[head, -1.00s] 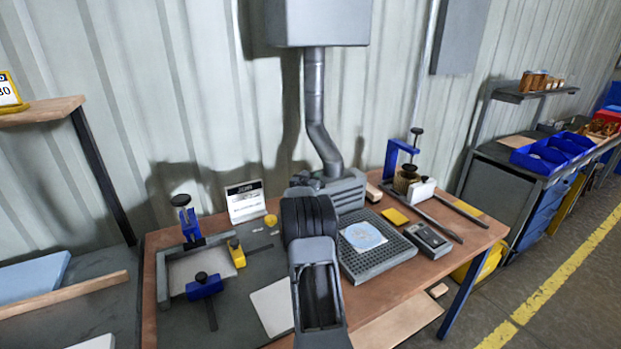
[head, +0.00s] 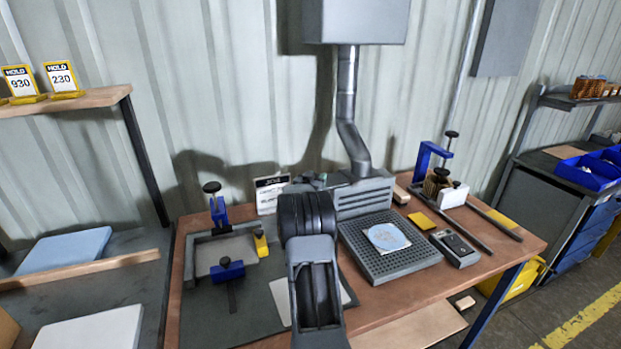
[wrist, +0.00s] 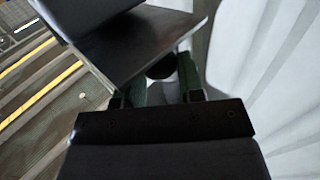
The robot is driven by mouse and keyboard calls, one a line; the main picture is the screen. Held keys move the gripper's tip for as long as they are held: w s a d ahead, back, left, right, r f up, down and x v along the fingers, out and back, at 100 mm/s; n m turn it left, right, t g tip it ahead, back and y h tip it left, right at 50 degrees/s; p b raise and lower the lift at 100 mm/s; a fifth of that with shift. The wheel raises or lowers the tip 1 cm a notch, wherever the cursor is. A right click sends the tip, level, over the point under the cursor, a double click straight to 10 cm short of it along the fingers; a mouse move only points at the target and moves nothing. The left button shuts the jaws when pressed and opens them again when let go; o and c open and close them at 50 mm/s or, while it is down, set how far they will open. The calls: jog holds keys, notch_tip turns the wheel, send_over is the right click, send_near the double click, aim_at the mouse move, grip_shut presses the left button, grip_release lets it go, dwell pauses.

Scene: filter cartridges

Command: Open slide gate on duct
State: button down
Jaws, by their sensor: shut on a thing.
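The grey duct (head: 348,110) runs from the grey box on the wall down to a slotted grey extraction hood (head: 365,196) at the back of the bench. My arm covers the area just left of the hood in the head view, so the slide gate cannot be made out clearly there. In the wrist view my gripper (wrist: 163,78) has its greenish fingers on both sides of a dark rounded knob (wrist: 160,67). The gripper is shut on this knob, which appears to be the gate's handle. A dark flat plate and grey housing (wrist: 135,40) are just beyond the knob.
A perforated grey tray (head: 390,262) with a round pale disc stands before the hood. A blue-clamped fixture (head: 222,262) is on the left, another blue clamp (head: 428,160) on the right. A small sign (head: 270,194) stands behind my arm. A shelf (head: 70,102) is at left.

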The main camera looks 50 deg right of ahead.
jog(key=shift+d, duration=0.1)
jog(key=c, duration=1.1)
grip_release()
jog(key=b+v, duration=0.2)
jog(key=v, duration=1.2)
jog(key=shift+r+b, duration=0.1)
jog(key=shift+b, duration=0.3)
